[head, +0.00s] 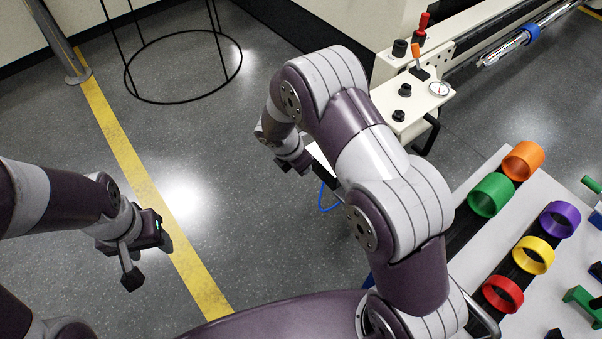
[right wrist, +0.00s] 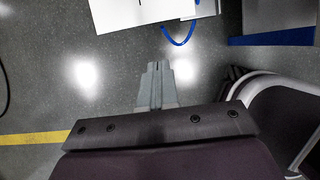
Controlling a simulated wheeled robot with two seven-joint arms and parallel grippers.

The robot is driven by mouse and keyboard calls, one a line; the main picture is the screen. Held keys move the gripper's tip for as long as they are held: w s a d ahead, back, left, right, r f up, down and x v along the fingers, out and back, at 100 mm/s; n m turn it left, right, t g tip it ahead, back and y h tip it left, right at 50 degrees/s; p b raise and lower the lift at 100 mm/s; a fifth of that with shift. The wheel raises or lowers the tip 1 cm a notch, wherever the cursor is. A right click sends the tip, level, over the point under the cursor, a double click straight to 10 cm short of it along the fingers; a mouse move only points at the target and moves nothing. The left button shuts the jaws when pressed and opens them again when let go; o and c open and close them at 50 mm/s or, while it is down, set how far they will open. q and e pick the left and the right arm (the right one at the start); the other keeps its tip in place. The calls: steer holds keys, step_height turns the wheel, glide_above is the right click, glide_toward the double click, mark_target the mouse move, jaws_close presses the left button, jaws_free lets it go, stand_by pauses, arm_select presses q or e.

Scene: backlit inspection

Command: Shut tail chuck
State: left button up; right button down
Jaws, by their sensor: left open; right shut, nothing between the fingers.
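The cream machine (head: 405,105) stands at the upper right in the head view. On it are an orange-tipped lever (head: 416,52), black knobs, a red-topped post (head: 422,28) and a round gauge (head: 438,88). I cannot tell which part is the tail chuck. A clear tube (head: 510,46) with a blue ring (head: 530,32) lies along the rail to the right. My right gripper (right wrist: 157,68) is shut and empty above the floor, near a white panel (right wrist: 125,15). My right arm partly hides the machine's near side. My left gripper (head: 148,262) is open and empty over the floor, far from the machine.
A white table (head: 545,290) at the right carries orange (head: 523,160), green (head: 491,195), purple (head: 559,219), yellow and red rings. A blue cable (right wrist: 178,40) hangs by the panel. A black wire stand (head: 180,100) is at upper left.

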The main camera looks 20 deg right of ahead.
mark_target(320, 162)
steer(key=d+f, duration=0.1)
steer(key=w+d+f+b, duration=0.1)
steer(key=d, duration=0.1)
steer(key=w+d+f+b, duration=0.1)
steer(key=d, duration=0.1)
stand_by(0.4)
